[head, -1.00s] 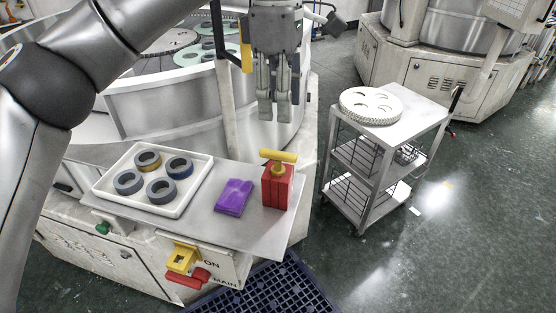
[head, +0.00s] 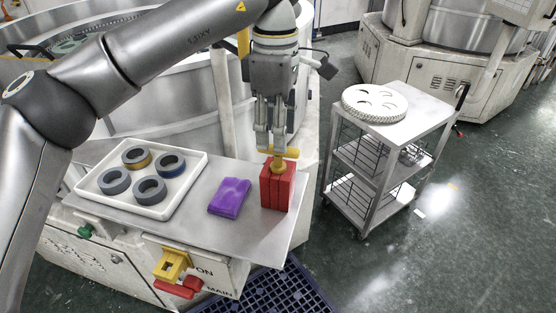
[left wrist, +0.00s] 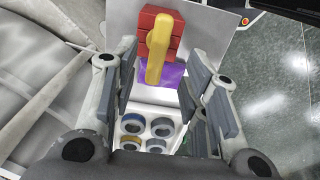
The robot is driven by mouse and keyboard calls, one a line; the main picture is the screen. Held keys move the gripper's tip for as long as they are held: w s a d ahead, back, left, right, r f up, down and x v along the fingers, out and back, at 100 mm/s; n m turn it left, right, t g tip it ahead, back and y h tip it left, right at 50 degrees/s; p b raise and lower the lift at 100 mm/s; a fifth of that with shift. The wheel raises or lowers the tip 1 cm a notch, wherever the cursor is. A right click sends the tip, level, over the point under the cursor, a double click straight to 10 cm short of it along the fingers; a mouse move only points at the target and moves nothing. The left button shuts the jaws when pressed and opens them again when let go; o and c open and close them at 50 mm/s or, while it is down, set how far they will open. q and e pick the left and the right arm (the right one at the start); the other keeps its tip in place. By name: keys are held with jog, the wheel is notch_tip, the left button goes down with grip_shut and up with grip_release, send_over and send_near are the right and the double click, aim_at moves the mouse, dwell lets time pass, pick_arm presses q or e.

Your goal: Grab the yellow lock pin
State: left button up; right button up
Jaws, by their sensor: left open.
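The yellow lock pin (head: 291,153) has a T-shaped handle and stands upright in a red block (head: 277,189) at the right end of the grey shelf. My left gripper (head: 271,149) points down at the pin's handle, with its fingers open. In the head view the fingers partly cover the handle. In the left wrist view the pin (left wrist: 157,48) shows beyond and between the open fingers (left wrist: 160,88), in front of the red block (left wrist: 160,32). I cannot tell whether a finger touches it. My right gripper is not in view.
A purple cloth (head: 229,197) lies left of the block. A white tray (head: 192,190) holds several rings. Below the shelf are a yellow fitting (head: 171,265) and a red handle (head: 180,288). A cart (head: 425,112) with a white disc (head: 374,103) stands to the right.

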pick_arm(q)
jog(key=f+p, duration=0.1)
jog(key=f, duration=0.1)
jog(key=f+p, duration=0.1)
jog(key=f, duration=0.1)
jog(key=shift+w+d+f, duration=0.15)
jog(key=shift+d+f, duration=0.05)
jog(key=shift+f, duration=0.4)
jog(key=shift+c, duration=0.3)
grip_shut()
